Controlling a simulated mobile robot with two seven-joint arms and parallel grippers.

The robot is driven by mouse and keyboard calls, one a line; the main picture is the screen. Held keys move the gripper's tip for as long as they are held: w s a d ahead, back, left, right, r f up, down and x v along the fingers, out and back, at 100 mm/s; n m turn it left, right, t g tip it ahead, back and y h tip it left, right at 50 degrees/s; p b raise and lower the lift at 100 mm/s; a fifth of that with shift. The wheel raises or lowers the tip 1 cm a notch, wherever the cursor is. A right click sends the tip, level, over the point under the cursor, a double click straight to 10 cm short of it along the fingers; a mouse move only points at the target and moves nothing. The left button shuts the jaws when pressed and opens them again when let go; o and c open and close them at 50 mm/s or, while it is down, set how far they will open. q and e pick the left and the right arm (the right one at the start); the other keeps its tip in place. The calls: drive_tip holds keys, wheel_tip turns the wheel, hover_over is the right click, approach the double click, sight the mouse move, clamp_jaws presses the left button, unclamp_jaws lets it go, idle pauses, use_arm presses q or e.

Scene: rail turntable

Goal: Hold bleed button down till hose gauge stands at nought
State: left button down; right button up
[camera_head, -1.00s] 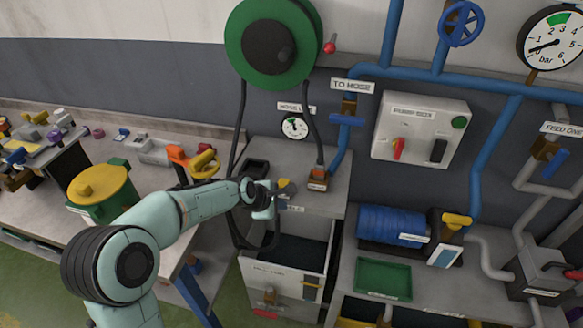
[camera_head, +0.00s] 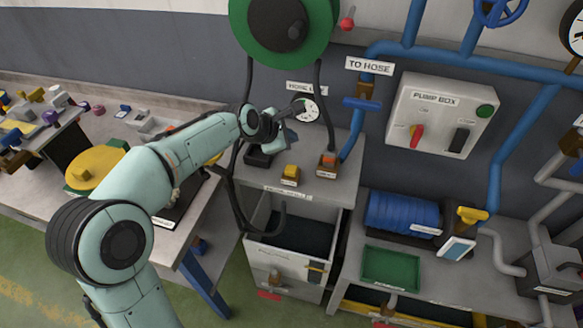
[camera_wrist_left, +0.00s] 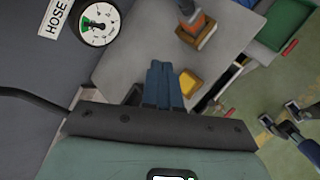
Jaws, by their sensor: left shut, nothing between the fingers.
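The yellow bleed button (camera_head: 291,170) sits on its block near the front of the grey cabinet top. In the left wrist view the button (camera_wrist_left: 188,83) is just right of my fingers, uncovered. My left gripper (camera_head: 291,139) is shut and empty, above the cabinet top and behind the button, apart from it in the head view. Its blue fingers (camera_wrist_left: 162,66) lie together in the wrist view. The white hose gauge (camera_head: 308,108) on the wall is partly covered by my wrist. The gauge (camera_wrist_left: 97,24) shows a green sector in the wrist view; its needle is too small to read surely.
An orange-topped hose coupling (camera_head: 327,164) stands right of the button, with a black hose rising from it. The pump box (camera_head: 440,114) is on the wall at right. A green tray (camera_head: 391,267) lies on the lower bench. An open drawer (camera_head: 290,262) is below the cabinet top.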

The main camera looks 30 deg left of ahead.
use_arm(q)
drive_tip(key=b, duration=0.5)
hover_over(290, 171)
wheel_tip(290, 171, down, 7)
drive_tip(key=shift+a+f, duration=0.1)
drive_tip(key=shift+f+b, duration=0.45)
drive_tip(key=shift+f, duration=0.3)
use_arm(e)
drive_tip(key=s+f, duration=0.3)
drive_tip(key=f, duration=0.4)
drive_tip(key=shift+s+g, duration=0.2)
drive_tip(key=shift+g, duration=0.1)
use_arm(q)
drive_tip(key=shift+f, duration=0.4)
use_arm(e)
drive_tip(key=shift+f, duration=0.1)
